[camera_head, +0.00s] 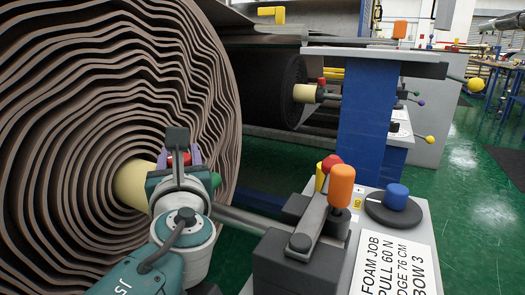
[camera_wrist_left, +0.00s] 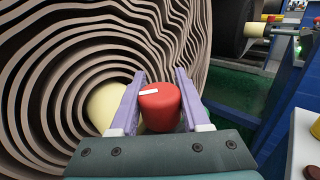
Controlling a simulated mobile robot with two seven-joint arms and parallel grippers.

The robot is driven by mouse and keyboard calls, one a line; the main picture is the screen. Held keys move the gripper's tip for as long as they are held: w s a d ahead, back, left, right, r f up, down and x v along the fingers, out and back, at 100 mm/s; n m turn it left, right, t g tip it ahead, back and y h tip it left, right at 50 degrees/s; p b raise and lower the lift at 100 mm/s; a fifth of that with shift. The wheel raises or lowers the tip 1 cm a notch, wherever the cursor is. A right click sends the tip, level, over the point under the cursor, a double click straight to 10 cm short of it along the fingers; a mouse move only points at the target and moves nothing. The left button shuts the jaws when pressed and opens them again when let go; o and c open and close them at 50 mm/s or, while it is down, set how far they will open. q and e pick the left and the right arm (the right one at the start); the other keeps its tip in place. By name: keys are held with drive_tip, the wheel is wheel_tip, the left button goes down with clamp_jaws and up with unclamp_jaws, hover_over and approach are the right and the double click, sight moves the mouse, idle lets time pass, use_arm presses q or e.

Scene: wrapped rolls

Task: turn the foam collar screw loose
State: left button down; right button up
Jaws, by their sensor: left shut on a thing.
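The foam collar screw shows as a red knob (camera_wrist_left: 160,108) with a white mark on its face in the left wrist view. It sits beside the pale yellow core (camera_wrist_left: 105,106) of the big brown roll. My left gripper (camera_wrist_left: 159,78) has a lilac finger on each side of the knob and is shut on it. In the head view only a red sliver of the knob (camera_head: 182,158) shows behind the left gripper (camera_head: 180,152); the rest is hidden by the wrist. The collar under the knob is hidden. My right gripper is in neither view.
The big brown roll (camera_head: 60,130) fills the left side. A grey shaft (camera_head: 245,220) runs right to a stand with an orange-handled lever (camera_head: 341,186), a blue knob (camera_head: 396,196) and a printed card (camera_head: 397,262). A dark roll (camera_head: 268,88) and blue post (camera_head: 368,110) stand behind. Green floor lies open at right.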

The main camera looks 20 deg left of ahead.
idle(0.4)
use_arm(q)
drive_tip(key=shift+c, duration=1.9)
unclamp_jaws()
drive_tip(key=shift+r, duration=0.1)
wheel_tip(320, 180, up, 20)
drive_tip(key=p, duration=1.9)
drive_tip(key=shift+p, duration=0.3)
